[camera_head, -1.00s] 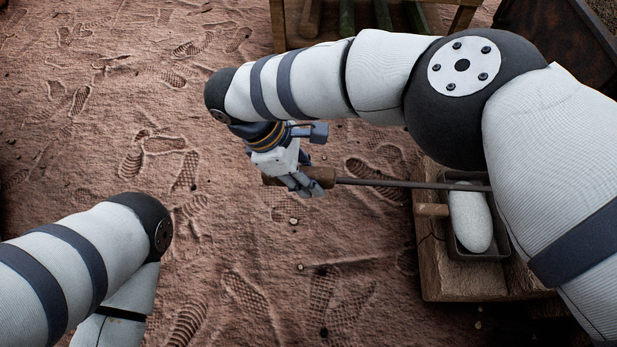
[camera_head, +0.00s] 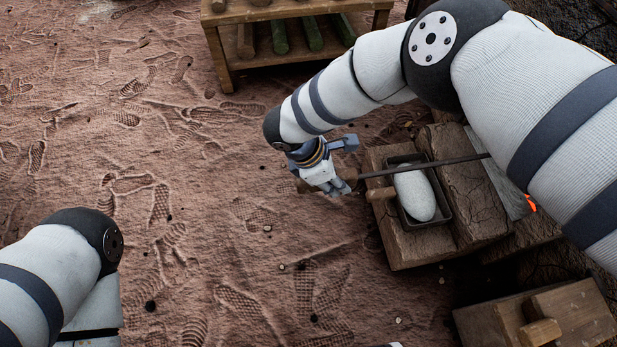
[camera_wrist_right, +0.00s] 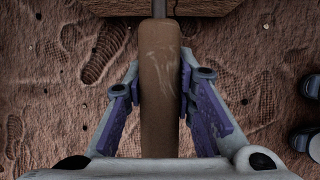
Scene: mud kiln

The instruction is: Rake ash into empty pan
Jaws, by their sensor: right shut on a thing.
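My right gripper (camera_head: 337,187) is shut on the wooden handle of the rake, which fills the middle of the right wrist view (camera_wrist_right: 160,90) between the two fingers. The rake's thin metal rod (camera_head: 440,163) runs right from the handle, across the dark pan, and goes behind my right arm. The rake's head is hidden. The dark rectangular pan (camera_head: 447,213) sits on a wooden block and holds a pale, rounded grey-white mound (camera_head: 416,196), which looks like ash. My left arm shows at lower left, but its gripper is out of view.
Wooden blocks (camera_head: 470,190) carry the pan. A small orange glow (camera_head: 531,204) shows beside my right arm. A wooden box with a peg-like handle (camera_head: 540,332) stands at lower right. A rack with logs (camera_head: 228,72) stands at the back. The footprinted ground at left is clear.

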